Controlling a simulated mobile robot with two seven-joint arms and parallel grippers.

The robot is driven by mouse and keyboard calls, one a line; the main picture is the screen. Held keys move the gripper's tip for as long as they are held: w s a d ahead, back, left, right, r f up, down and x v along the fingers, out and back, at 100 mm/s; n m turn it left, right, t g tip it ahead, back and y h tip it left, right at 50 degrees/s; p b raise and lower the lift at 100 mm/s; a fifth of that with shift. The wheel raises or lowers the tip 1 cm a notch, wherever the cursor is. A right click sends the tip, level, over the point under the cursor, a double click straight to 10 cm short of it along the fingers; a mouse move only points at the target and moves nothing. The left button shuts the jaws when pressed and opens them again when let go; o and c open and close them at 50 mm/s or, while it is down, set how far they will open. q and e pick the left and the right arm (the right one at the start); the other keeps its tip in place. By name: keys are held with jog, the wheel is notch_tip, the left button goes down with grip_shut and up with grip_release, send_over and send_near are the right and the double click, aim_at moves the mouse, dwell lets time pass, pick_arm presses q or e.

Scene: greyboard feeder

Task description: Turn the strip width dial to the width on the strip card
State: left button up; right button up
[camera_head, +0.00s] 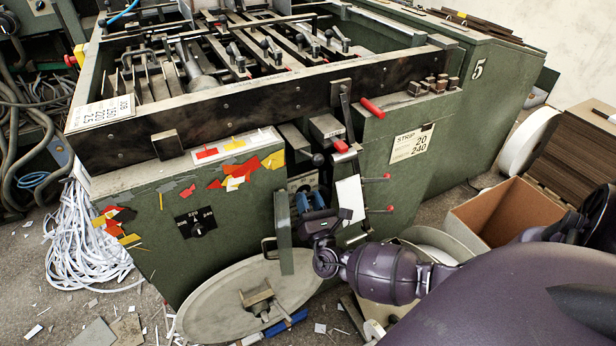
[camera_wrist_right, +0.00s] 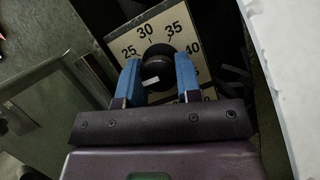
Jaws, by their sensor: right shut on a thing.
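The strip card (camera_head: 412,144) is on the green machine's front at the right and reads "STRIP" with 20 and 240. The strip width dial (camera_head: 301,182) sits in a recess and is mostly hidden in the head view. In the right wrist view its pale plate (camera_wrist_right: 128,44) shows 25, 30, 35 and 40. My right gripper (camera_head: 311,201) is shut on the black dial knob (camera_wrist_right: 157,58), with blue fingers (camera_wrist_right: 158,80) on either side. A white mark shows low on the knob between the fingers; its exact reading is unclear. My left gripper is not in view.
A green upright plate (camera_head: 284,233) stands just left of the gripper, and a white sheet (camera_head: 350,199) just right. Red-tipped levers (camera_head: 376,178) stick out nearby. A round disc (camera_head: 215,306) and cardboard box (camera_head: 494,222) stand below.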

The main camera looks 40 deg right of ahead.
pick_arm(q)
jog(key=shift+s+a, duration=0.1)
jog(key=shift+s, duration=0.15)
pick_arm(e)
jog(key=shift+f, duration=0.1)
jog(key=o, duration=0.9)
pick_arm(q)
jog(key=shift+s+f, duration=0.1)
pick_arm(e)
jog(key=v, duration=1)
jog(key=shift+s+a+f, duration=0.1)
jog(key=shift+s+a, duration=0.05)
jog(key=shift+s, duration=0.25)
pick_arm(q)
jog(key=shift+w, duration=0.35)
